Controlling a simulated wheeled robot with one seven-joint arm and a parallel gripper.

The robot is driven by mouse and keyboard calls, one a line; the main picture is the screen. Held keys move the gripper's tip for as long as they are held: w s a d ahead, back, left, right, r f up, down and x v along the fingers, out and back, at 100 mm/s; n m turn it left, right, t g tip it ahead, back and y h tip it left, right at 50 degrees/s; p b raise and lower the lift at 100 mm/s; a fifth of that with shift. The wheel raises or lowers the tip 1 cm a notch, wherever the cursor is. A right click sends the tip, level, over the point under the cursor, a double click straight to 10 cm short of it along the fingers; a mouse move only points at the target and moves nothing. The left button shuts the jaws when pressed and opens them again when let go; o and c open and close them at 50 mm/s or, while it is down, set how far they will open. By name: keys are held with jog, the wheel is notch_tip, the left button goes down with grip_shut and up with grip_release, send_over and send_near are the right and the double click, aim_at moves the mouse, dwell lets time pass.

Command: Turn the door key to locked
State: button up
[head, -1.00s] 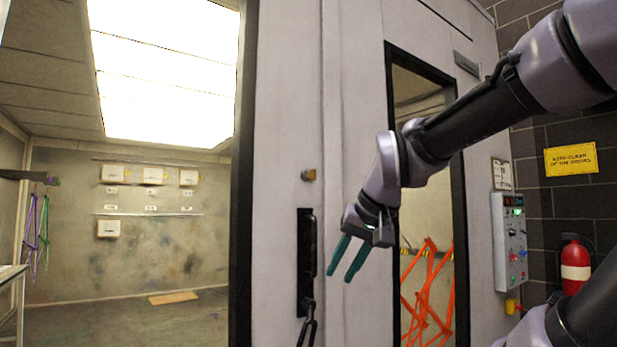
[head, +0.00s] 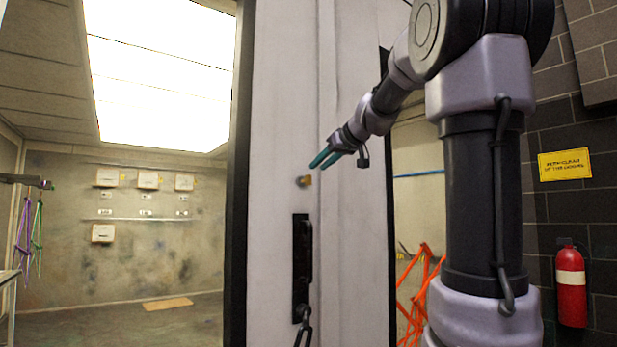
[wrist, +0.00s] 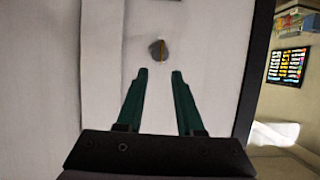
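The door lock with its small brass-coloured key (head: 304,181) sits on the pale door panel (head: 272,120), above the black handle (head: 302,262). In the wrist view the key (wrist: 162,50) shows as a thin yellowish upright strip on a round grey lock face (wrist: 154,48). My gripper (head: 318,161) is close to the lock, a little above and right of it in the head view. In the wrist view my gripper (wrist: 160,73) has its two green fingers apart, with the key just beyond the fingertips and between their lines. Nothing is between the fingers.
The open booth (head: 120,265) lies left of the door's dark edge (head: 238,170). Orange frames (head: 415,290) show behind the window to the right. A fire extinguisher (head: 570,285) and a yellow sign (head: 565,165) are on the dark wall.

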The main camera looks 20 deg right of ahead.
aim_at(306, 181)
jog(key=x, duration=0.7)
jog(key=shift+f, duration=0.1)
grip_shut()
